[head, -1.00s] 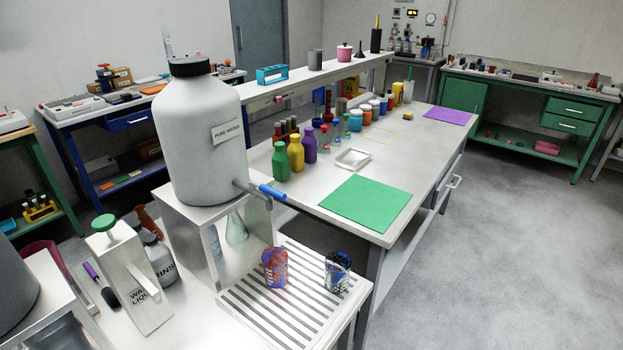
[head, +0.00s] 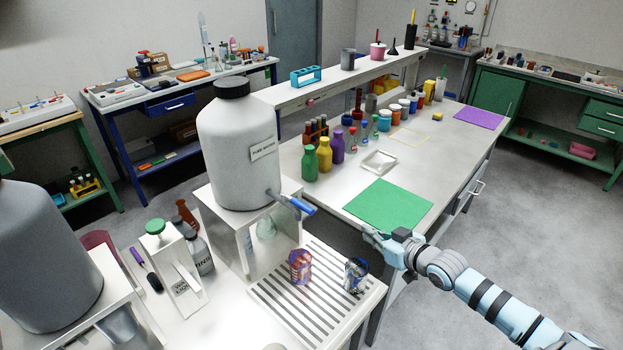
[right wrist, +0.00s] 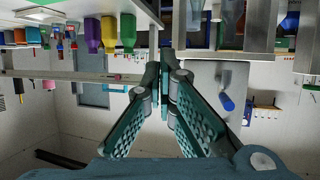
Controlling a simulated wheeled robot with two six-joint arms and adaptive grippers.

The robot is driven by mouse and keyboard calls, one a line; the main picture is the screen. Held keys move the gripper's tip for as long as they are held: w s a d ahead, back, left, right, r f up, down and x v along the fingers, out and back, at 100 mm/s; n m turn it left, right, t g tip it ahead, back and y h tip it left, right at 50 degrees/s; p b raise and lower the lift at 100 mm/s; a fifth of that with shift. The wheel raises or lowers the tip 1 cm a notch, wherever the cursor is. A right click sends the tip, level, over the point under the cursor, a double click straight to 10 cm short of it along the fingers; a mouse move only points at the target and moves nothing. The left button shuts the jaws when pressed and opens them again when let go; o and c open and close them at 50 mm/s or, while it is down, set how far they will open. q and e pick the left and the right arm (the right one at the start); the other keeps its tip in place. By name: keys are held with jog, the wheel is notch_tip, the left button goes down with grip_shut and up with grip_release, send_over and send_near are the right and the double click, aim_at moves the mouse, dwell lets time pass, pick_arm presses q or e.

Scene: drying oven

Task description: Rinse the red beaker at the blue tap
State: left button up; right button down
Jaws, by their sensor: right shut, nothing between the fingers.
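The red beaker (head: 300,266), patterned in red and blue, stands upright on a slatted white drain rack (head: 262,290). A second beaker (head: 355,275), patterned in dark blue and white, stands to its right on the rack. The blue tap (head: 299,205) sticks out low from a large grey bottle (head: 238,150) on a white stand, above and behind the red beaker. My right gripper (head: 370,236) is shut and empty, beyond the second beaker by the green mat, apart from both beakers. Its closed fingers show in the upside-down right wrist view (right wrist: 162,62). My left gripper is out of view.
A green mat (head: 388,207) lies on the long bench, with several coloured bottles and a white tray (head: 378,162) behind it. A green-topped dispenser (head: 178,262) stands left of the rack. A large grey container (head: 45,260) is at the left edge.

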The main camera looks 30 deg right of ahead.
aim_at(297, 203)
pick_arm(q)
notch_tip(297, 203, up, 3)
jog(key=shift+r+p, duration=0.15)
jog(key=shift+p, duration=0.8)
pick_arm(e)
jog(key=a+r+n+y, duration=0.1)
jog(key=a+r, duration=0.3)
jog(key=r, duration=0.4)
jog(key=a+r+n+y, duration=0.1)
jog(key=a+r+y, duration=0.2)
jog(key=r, duration=0.4)
jog(key=shift+a+r+n+t, duration=0.35)
jog(key=shift+a+n+t, duration=0.05)
jog(key=shift+a, duration=0.4)
jog(key=shift+w, duration=0.15)
